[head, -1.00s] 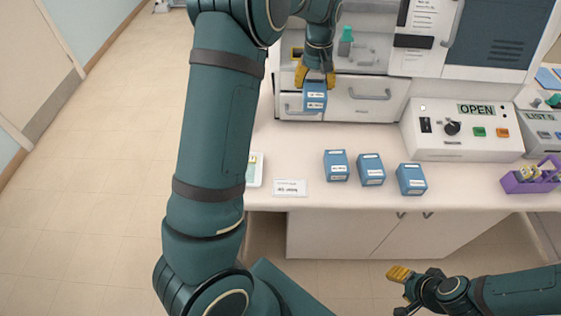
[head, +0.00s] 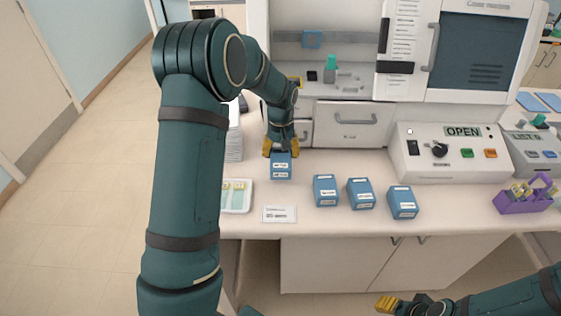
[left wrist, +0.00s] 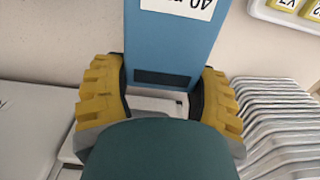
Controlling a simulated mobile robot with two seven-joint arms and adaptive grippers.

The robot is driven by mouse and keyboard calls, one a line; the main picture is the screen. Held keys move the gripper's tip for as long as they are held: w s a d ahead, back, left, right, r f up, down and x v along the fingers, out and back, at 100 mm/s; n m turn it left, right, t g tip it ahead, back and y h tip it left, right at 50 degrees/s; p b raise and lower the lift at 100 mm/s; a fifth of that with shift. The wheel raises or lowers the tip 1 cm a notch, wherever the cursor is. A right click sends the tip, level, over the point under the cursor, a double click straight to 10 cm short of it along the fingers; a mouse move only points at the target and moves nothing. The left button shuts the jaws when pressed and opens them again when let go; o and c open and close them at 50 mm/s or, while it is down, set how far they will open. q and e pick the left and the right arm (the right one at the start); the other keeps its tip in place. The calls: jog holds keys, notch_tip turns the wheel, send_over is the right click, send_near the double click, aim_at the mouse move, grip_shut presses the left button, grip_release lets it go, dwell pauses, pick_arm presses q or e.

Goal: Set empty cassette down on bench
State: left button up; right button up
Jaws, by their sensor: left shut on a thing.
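My left gripper (head: 281,148) is shut on a blue cassette (head: 281,168) with white labels, low over the bench (head: 330,240) or on it; I cannot tell whether it touches. The left wrist view shows the yellow fingers of the left gripper (left wrist: 160,95) on both sides of the blue cassette (left wrist: 165,45). Several like blue boxes stand in a row to the right, the nearest one (head: 326,190) just right of the held cassette. My right gripper (head: 387,303) is at the bottom edge, over the floor in front of the bench; its fingers are too small to judge.
A white label card (head: 279,214) and a white tray with slides (head: 236,196) lie left of the row. A white stack (head: 233,145) stands behind the tray. A control box reading OPEN (head: 450,155) and a purple rack (head: 526,197) are to the right.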

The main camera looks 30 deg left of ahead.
aim_at(281, 160)
pick_arm(q)
jog(key=shift+f, duration=1.75)
jog(key=shift+f, duration=0.15)
jog(key=o, duration=1.3)
notch_tip(281, 160, up, 12)
jog(key=shift+r+p, duration=0.2)
jog(key=shift+p, duration=0.2)
